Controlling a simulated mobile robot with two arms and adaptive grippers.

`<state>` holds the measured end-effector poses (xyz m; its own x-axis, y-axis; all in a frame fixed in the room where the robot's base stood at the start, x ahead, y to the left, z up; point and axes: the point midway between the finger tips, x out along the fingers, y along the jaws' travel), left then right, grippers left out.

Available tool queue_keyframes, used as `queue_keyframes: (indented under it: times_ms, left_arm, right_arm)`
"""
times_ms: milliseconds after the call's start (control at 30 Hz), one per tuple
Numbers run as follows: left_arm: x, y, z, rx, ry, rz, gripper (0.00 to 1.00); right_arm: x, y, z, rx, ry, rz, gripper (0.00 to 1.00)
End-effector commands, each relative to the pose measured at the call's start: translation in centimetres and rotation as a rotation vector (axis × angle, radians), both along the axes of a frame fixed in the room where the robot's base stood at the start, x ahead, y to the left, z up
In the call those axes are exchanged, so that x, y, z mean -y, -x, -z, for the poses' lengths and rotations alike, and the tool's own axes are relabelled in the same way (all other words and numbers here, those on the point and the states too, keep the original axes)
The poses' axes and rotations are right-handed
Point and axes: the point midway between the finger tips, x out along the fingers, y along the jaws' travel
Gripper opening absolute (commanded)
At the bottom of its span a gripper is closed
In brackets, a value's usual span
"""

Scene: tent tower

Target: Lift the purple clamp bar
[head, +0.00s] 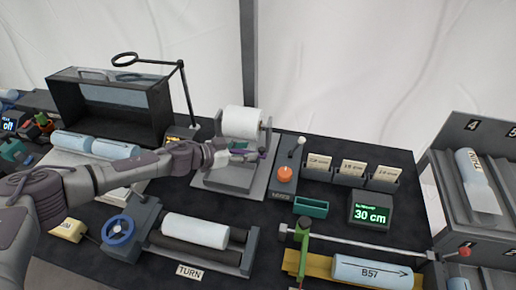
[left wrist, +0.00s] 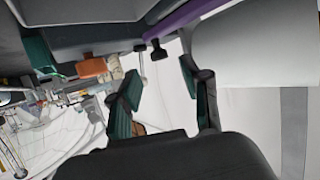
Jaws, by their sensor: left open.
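The purple clamp bar (left wrist: 196,16) runs slantwise along the top of the left wrist view, beside a large white roll (left wrist: 262,45). A small dark knob (left wrist: 158,50) shows at its lower-left end. In the head view only a small purple bit (head: 263,155) shows by the device under the white roll (head: 243,122); my gripper hides much of the rest. My left gripper (head: 240,154) is at the front of that device. In the left wrist view its green-padded fingers (left wrist: 160,80) are apart and empty, with the bar beyond their tips. My right gripper is not in view.
Right of the device stand an orange knob (head: 285,173) with a lever and several card holders (head: 350,176). A display (head: 371,212) reads 30 cm. A black open box (head: 110,105) with a ring stand is at back left. A roller unit (head: 195,232) lies in front.

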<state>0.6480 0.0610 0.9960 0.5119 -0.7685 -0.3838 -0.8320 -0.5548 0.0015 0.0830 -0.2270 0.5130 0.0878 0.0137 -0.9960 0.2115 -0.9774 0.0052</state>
Motion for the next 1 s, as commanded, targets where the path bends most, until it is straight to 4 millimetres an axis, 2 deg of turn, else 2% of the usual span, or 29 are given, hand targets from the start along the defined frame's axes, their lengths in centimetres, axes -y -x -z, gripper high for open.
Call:
queue_keyframes:
  times_ms: [100,300,667,767,967,1000]
  left_arm:
    - [1.9,-1.2,0.8,0.000,0.002,0.000,0.47]
    - [3.4,-2.2,1.7,0.001,0.001,0.000,0.47]
    - [3.7,-2.5,1.8,0.001,0.001,-0.001,0.47]
    - [3.7,-2.5,1.8,0.001,0.001,-0.001,0.34]
    - [3.7,-2.5,1.8,0.001,0.001,-0.001,0.00]
    - [3.7,-2.5,1.8,0.001,0.001,-0.001,0.00]
  right_arm:
    - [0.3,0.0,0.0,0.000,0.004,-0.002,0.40]
    - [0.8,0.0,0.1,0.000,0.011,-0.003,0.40]
    - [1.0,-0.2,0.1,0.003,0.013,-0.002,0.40]
    - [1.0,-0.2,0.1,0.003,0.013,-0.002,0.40]
    - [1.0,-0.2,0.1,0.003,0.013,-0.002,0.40]
    - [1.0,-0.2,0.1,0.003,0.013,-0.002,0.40]
